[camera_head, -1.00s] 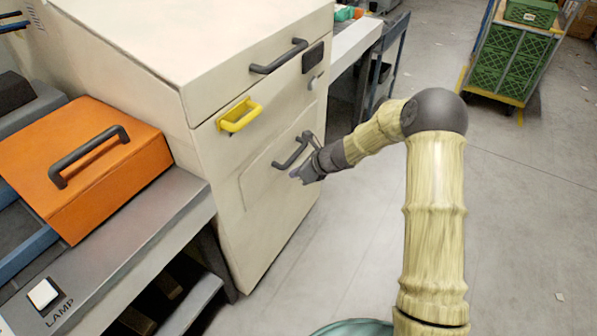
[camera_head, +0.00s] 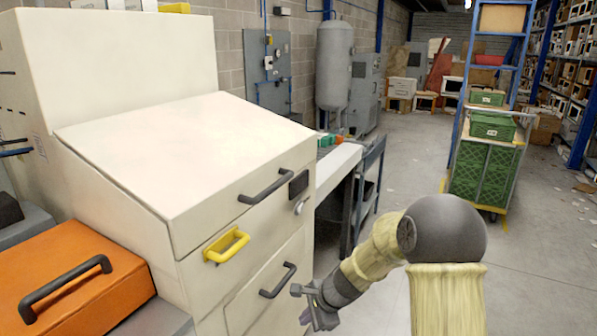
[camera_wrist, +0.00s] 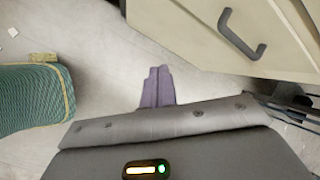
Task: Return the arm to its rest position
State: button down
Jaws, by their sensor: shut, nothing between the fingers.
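My gripper (camera_head: 318,312) is at the lower middle of the head view, in front of the cream cabinet (camera_head: 205,170) and just right of its lower dark handle (camera_head: 278,281). In the wrist view my gripper's purple fingers (camera_wrist: 158,87) are together and empty, over bare grey floor. In that view the cabinet (camera_wrist: 190,32) and a dark handle (camera_wrist: 240,35) are at the upper right, apart from the fingers. My arm reaches in from the lower right of the head view, bent at a dark round joint.
A yellow handle (camera_head: 226,246) and an upper dark handle (camera_head: 266,187) stick out from the cabinet. An orange box (camera_head: 70,283) is at the lower left. A bench (camera_head: 340,165) stands behind the cabinet. A cart with green crates (camera_head: 482,175) stands at the back right. Floor between is open.

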jog(key=s+d+r+n+h, duration=0.35)
jog(key=s+d+n, duration=0.35)
jog(key=s, duration=0.3)
jog(key=s+d+r+n+h, duration=0.2)
jog(key=s+d+r+n, duration=0.2)
jog(key=s+d+n, duration=0.35)
jog(key=w+p+v, duration=0.2)
jog(key=p+v, duration=1.3)
jog(key=shift+a+r, duration=0.25)
jog(key=shift+a, duration=0.15)
